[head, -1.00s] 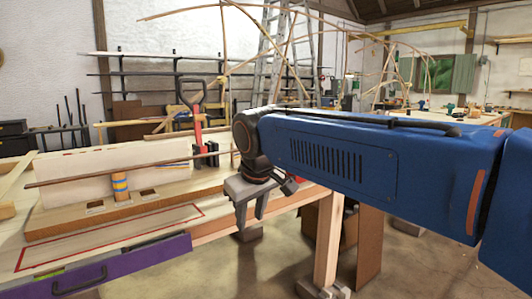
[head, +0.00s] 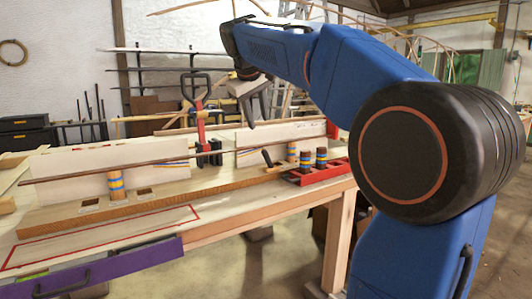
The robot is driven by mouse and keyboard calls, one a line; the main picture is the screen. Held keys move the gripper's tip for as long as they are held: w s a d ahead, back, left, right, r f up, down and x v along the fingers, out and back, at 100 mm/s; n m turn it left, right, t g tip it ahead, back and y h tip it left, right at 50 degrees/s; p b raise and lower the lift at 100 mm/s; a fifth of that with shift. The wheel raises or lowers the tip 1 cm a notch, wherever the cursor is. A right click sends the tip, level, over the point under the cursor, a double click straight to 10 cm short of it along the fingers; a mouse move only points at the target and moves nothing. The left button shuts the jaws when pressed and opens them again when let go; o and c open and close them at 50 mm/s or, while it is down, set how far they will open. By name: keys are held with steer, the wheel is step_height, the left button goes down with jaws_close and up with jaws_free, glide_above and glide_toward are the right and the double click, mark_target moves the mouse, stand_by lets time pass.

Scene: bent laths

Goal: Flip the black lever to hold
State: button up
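A small black lever (head: 267,158) stands tilted on the workbench, near the left end of a red rack (head: 322,172). A second black part, a loop handle (head: 195,86), tops a red upright clamp (head: 200,128) further back. I cannot tell from here which setting either is in. My gripper (head: 257,108) hangs in the air above the bench, fingers pointing down. It is apart from the lever and above it. Its two fingers are apart with nothing between them.
A long thin lath (head: 120,171) runs along white boards (head: 110,172), by a striped peg (head: 116,185). More striped pegs (head: 306,160) stand by the red rack. A purple drawer (head: 110,266) is at the front. A red-outlined area (head: 105,238) of bench is bare.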

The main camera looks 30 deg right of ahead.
mark_target(264, 150)
steer(key=x, duration=1.6)
steer(key=shift+f, duration=0.25)
jaws_close()
